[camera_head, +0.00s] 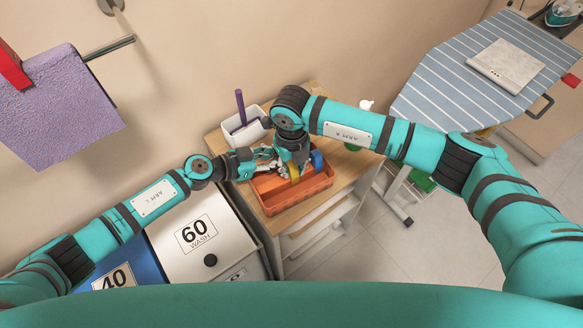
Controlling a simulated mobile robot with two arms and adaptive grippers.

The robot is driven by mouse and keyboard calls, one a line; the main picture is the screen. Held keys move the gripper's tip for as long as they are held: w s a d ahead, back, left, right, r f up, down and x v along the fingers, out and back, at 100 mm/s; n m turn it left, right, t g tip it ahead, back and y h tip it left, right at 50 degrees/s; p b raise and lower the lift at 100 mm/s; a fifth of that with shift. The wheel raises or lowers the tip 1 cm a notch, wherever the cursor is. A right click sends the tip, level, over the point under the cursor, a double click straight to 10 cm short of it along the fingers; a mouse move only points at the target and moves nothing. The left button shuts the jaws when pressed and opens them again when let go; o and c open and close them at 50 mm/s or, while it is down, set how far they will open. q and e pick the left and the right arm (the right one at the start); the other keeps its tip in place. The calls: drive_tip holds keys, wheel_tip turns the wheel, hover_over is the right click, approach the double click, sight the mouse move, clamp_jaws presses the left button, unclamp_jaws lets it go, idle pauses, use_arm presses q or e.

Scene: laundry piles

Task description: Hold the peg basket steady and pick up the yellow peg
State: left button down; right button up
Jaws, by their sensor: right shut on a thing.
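The orange peg basket (318,187) stands on the wooden top of a small cabinet, with dividers inside. The yellow peg (294,174) is in or just above it, under my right gripper. My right gripper (292,164) points down over the basket and is shut on the yellow peg, whose upper part the fingers hide. My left gripper (262,163) reaches in from the left at the basket's back left edge. Its fingers are small and partly merge with the basket's edge, so its opening and any contact are unclear. A blue peg (317,160) shows at the back right of the basket.
A white bin (243,134) with a purple-handled tool stands behind the basket on the wooden top (270,220). The laundry bin marked 60 (215,262) is at the left. A striped ironing board (440,95) is at the right, and purple cloth (60,110) hangs at the far left.

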sight(291, 164)
wheel_tip(291, 164, up, 10)
idle(0.4)
use_arm(q)
drive_tip(key=c, duration=1.4)
unclamp_jaws()
drive_tip(key=v, duration=1.2)
drive_tip(key=shift+s+f, duration=0.2)
use_arm(e)
drive_tip(key=shift+f, duration=0.1)
